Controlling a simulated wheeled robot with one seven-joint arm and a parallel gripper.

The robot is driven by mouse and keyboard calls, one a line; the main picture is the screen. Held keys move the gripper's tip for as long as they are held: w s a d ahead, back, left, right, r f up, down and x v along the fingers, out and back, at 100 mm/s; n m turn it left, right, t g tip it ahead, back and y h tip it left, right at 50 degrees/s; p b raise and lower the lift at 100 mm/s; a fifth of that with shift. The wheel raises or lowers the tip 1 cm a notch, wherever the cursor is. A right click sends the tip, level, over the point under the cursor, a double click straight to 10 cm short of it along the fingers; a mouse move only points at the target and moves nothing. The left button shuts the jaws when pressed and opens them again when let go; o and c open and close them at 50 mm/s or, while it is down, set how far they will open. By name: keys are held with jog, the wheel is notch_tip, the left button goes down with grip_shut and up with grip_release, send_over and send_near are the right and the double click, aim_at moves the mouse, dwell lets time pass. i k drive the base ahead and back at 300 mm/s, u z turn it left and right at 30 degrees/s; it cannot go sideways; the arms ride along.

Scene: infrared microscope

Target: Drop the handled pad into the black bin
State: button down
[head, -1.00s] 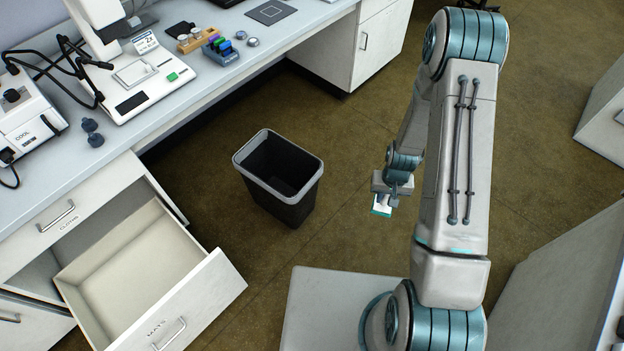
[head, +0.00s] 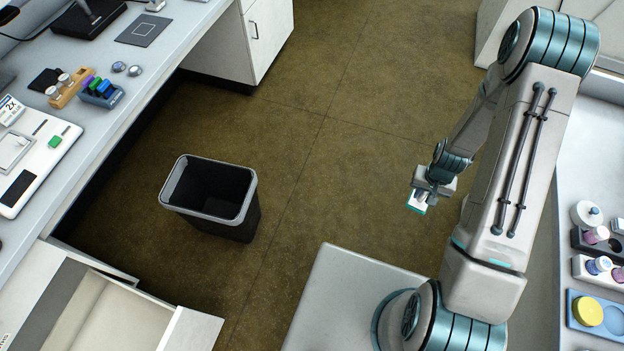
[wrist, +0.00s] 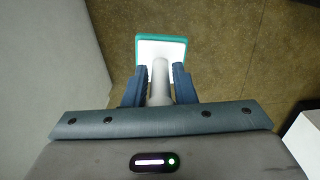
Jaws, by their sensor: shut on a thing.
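My gripper (head: 424,191) is shut on the handled pad (head: 417,205) and holds it in the air over the floor, to the right of the bin. In the wrist view the pad (wrist: 163,49) is a white square with a teal edge. Its grey handle (wrist: 160,82) sits between the two fingers of my gripper (wrist: 159,85). The black bin (head: 240,227) stands on the floor at left centre in the head view, with a grey rim and an open top. Its visible inside is dark. The pad is well apart from it.
An open drawer (head: 190,332) juts out below the left bench (head: 110,130). The bench holds a device, colored blocks and an orange rack (head: 70,88). Another counter at right carries jars and a blue tray (head: 608,333). Brown floor (head: 330,170) is clear between bin and pad.

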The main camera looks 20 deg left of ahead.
aim_at(231, 216)
jog(key=i, duration=1.25)
jog(key=u, duration=3.05)
jog(key=i, duration=1)
